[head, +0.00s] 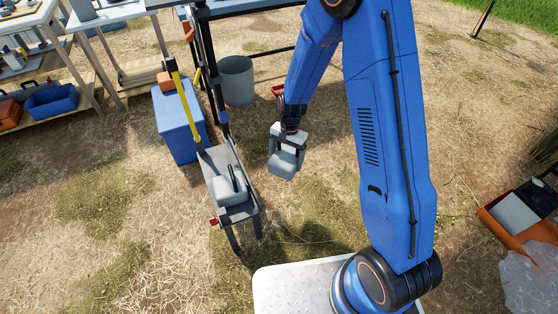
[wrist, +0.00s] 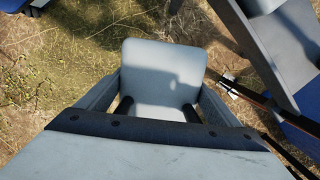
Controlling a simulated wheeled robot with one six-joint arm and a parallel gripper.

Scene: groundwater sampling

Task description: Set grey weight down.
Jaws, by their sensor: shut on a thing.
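My gripper (head: 287,146) points down and is shut on a grey weight (head: 283,164), a block with rounded corners. In the head view it hangs in the air over straw-covered ground, to the right of a narrow grey stand. In the wrist view the weight (wrist: 163,65) sits between the two fingers of my gripper (wrist: 160,108), and its near part is hidden by the gripper body. A second light grey block (head: 230,189) with a black upright handle rests on the narrow stand (head: 219,160).
A blue box (head: 178,122) and a grey bucket (head: 237,80) stand behind the narrow stand. A yellow-marked lever (head: 183,95) rises at the stand's far end. An orange crate (head: 512,228) lies at the far right. Open ground lies to the left of the stand.

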